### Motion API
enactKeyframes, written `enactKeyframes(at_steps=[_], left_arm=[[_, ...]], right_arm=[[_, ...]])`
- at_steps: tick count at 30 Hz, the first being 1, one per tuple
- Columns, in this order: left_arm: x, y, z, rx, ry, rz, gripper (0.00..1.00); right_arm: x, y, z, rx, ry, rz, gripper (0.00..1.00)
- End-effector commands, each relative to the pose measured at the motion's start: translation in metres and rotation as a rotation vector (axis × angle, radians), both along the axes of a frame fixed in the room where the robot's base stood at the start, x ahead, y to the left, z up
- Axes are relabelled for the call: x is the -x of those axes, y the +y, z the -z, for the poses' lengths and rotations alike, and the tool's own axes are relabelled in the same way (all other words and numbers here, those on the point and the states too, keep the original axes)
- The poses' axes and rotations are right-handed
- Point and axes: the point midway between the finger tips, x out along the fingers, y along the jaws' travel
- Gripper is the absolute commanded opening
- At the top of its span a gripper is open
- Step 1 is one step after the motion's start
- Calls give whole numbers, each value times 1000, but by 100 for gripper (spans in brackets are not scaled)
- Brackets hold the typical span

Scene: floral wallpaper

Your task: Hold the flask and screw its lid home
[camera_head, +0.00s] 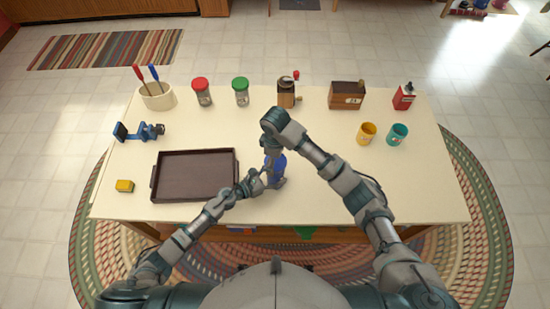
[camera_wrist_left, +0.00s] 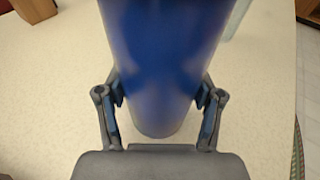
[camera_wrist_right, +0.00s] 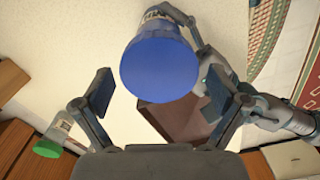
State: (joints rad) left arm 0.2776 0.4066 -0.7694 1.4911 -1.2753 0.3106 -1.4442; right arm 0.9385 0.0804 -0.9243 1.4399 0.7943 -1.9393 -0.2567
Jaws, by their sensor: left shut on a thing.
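The blue flask (camera_head: 277,169) stands upright near the table's front edge, right of the tray. My left gripper (camera_head: 264,179) is shut around its body from the left; the left wrist view shows the blue body (camera_wrist_left: 160,60) between both fingers (camera_wrist_left: 160,92). My right gripper (camera_head: 269,152) comes down from above at the flask's top. In the right wrist view its fingers (camera_wrist_right: 160,95) are spread wide, with the round blue lid (camera_wrist_right: 158,62) beyond and between them, apart from both pads. I cannot tell how far the lid is seated; the threads are hidden.
Jars, a grinder (camera_head: 286,94), a wooden box (camera_head: 346,96) and two cups (camera_head: 367,133) stand farther back. The table's front right is clear.

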Motion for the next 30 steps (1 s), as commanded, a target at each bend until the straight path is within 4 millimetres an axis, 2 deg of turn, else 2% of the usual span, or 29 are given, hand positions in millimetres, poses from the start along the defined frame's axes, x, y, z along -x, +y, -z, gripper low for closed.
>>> enactKeyframes(at_steps=[11,30], left_arm=[[0,0,0,1,-1,0,33],[0,0,0,0,0,0,33]], right_arm=[[-1,0,-6,-1,-3,-1,100],[-1,-1,-62,1,-5,-1,100]])
